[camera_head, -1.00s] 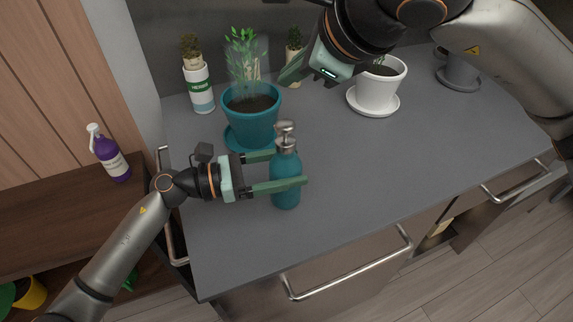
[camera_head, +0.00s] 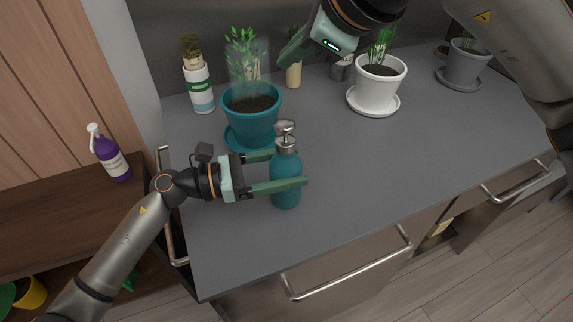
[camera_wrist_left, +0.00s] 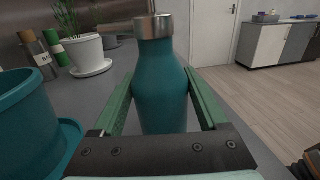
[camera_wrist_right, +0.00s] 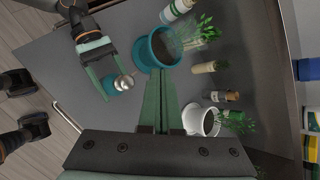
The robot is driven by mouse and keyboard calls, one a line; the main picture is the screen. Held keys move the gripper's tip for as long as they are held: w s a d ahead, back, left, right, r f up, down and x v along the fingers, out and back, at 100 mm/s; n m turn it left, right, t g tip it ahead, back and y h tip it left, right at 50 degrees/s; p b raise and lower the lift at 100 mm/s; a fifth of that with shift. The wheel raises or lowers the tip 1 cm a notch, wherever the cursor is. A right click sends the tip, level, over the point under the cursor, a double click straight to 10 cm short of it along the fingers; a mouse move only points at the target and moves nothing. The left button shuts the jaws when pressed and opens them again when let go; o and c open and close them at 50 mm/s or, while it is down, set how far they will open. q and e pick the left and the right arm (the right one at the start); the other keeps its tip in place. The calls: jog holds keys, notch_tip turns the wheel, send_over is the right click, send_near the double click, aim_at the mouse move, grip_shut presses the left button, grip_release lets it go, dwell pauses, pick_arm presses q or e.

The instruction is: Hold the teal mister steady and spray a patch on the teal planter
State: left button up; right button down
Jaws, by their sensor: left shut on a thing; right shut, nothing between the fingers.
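The teal mister (camera_head: 286,178) stands upright on the grey counter, with a metal pump top. My left gripper (camera_head: 277,170) is shut on its body; the left wrist view shows the mister (camera_wrist_left: 160,90) between the green fingers. The teal planter (camera_head: 250,128) stands on a teal saucer behind the mister, holding soil and a green plant. A pale, see-through haze (camera_head: 249,72) hangs above its soil. My right gripper (camera_head: 290,55) is shut and empty, raised above the back of the counter. In the right wrist view its fingers (camera_wrist_right: 160,90) lie together, below the planter (camera_wrist_right: 158,50).
A white pot (camera_head: 376,88) and a grey pot (camera_head: 461,68) stand to the right. A white-green bottle (camera_head: 199,88) and a tan-bodied item (camera_head: 294,76) stand at the back. A purple bottle (camera_head: 112,160) is on the brown cabinet. The counter's front right is clear.

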aim_at(291, 126)
jog(key=shift+f, duration=4.4)
jog(key=shift+f, duration=0.45)
jog(key=shift+r, duration=0.45)
jog(key=shift+r, duration=3.05)
